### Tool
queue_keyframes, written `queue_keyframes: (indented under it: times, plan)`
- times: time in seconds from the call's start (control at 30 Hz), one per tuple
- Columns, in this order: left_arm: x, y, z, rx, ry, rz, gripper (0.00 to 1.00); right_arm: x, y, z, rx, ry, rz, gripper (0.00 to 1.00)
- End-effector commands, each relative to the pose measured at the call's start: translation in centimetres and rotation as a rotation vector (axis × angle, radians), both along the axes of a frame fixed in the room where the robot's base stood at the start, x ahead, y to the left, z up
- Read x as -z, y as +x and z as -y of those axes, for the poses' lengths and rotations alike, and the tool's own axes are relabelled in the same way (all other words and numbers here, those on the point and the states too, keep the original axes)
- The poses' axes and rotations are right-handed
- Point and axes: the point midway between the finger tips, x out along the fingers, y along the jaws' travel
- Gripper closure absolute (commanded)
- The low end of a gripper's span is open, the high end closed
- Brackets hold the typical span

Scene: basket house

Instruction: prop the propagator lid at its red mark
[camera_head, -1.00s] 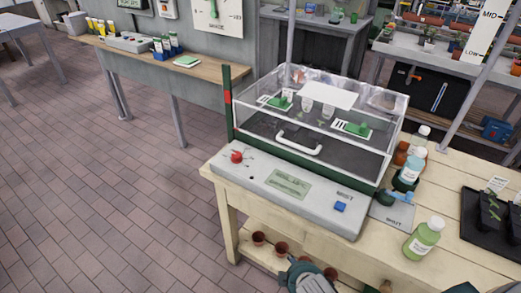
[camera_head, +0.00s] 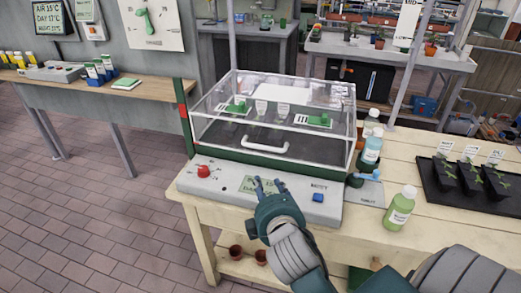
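The propagator (camera_head: 262,178) stands on the wooden bench, with a grey control panel at its front. Its clear lid (camera_head: 225,130) looks closed over the dark green base. A white handle (camera_head: 265,145) is on the lid's front face. A green post (camera_head: 184,115) at the left corner carries the red mark (camera_head: 183,112).
Bottles (camera_head: 400,208) stand right of the propagator, close to its side. A black tray (camera_head: 437,200) of potted seedlings is farther right. A side table (camera_head: 150,93) is at the left. The floor at left is open.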

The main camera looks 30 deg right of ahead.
Motion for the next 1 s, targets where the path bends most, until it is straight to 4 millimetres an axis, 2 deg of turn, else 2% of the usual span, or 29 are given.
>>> queue_keyframes:
  times: [0.03, 0.1, 0.23, 0.37, 0.7, 0.83, 1.0]
  plan:
    - [0.1, 0.0, 0.3, -0.001, -0.003, 0.0, 0.6, -1.7, 0.6, 0.5, -0.006, -0.061, 0.03, 0.63]
    - [0.1, 0.0, 0.5, -0.001, -0.006, 0.0, 0.6, -3.8, 1.2, 1.0, -0.013, -0.145, 0.06, 0.63]
    - [0.1, 0.0, 0.6, -0.002, -0.007, 0.001, 0.6, -5.8, 1.9, 1.6, -0.017, -0.232, 0.084, 0.63]
    - [-0.1, 0.0, 0.6, -0.001, -0.006, 0.0, 0.6, -5.7, 3.2, 2.2, -0.018, -0.24, 0.084, 0.63]
    - [-0.8, 0.0, 0.3, 0.0, -0.003, 0.0, 0.6, -4.4, 8.8, 5.0, -0.017, -0.235, 0.084, 0.63]
    - [-0.9, 0.0, 0.2, 0.001, -0.002, 0.001, 0.6, -4.0, 10.2, 5.7, -0.019, -0.235, 0.083, 0.63]
    - [-0.9, 0.0, 0.2, 0.001, -0.002, 0.001, 0.6, -3.8, 11.1, 6.1, -0.019, -0.233, 0.084, 0.63]
